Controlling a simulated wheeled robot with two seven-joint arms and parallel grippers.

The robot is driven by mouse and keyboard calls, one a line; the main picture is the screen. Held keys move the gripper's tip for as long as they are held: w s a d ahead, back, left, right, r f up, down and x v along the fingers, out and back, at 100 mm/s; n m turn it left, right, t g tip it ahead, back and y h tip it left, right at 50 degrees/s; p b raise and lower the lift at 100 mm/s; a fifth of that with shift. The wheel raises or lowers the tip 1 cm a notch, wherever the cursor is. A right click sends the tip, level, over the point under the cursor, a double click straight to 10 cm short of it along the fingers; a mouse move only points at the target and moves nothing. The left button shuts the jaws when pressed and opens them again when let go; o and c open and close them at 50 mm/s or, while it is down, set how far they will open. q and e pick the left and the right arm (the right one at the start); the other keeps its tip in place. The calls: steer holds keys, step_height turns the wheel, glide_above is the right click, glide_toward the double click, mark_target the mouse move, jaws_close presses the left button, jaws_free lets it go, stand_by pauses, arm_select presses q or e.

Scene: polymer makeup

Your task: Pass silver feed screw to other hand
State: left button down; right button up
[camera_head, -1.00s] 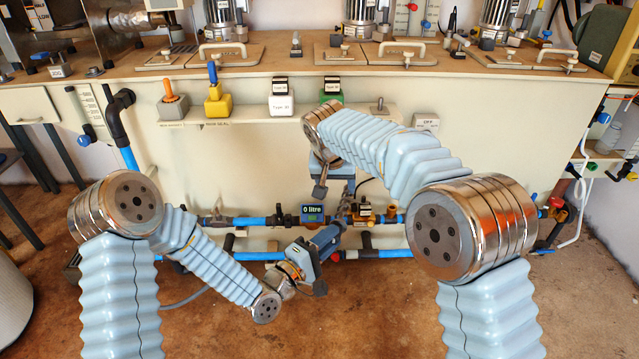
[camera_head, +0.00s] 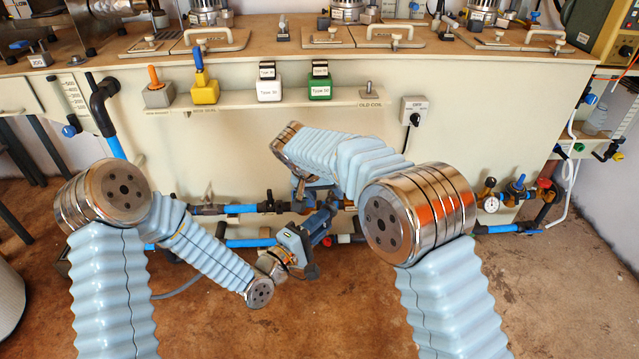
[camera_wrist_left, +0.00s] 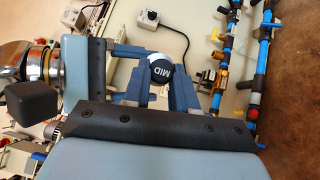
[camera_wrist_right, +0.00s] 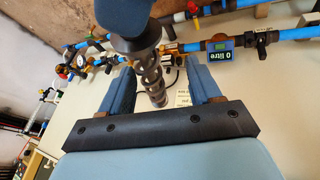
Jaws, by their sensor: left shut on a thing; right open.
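The silver feed screw (camera_wrist_right: 153,82) has a dark rounded head (camera_wrist_right: 135,22) and a silver spiral shaft in the right wrist view. In the left wrist view its round cap (camera_wrist_left: 161,71), marked MID, shows end-on between my left fingers. My left gripper (camera_head: 322,220) is shut on the screw's head end. My right gripper (camera_wrist_right: 161,68) is open, with its fingers on either side of the shaft and visible gaps to it. In the left wrist view the right gripper (camera_wrist_left: 128,73) reaches in from the left around the screw. In the head view the right arm and grippers mostly hide the screw.
Blue pipes with valves (camera_head: 245,209) run along the bench front close behind my grippers. A blue litre display (camera_wrist_right: 220,50) sits on the pipe. A shelf (camera_head: 330,103) above holds several small blocks. Open brown floor (camera_head: 300,325) lies in front.

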steer(key=shift+w+d+f, duration=0.1)
steer(key=shift+f, duration=0.15)
arm_select(q)
steer(key=shift+d, duration=0.1)
arm_select(e)
jaws_close()
arm_select(q)
steer(key=c, duration=0.8)
jaws_free()
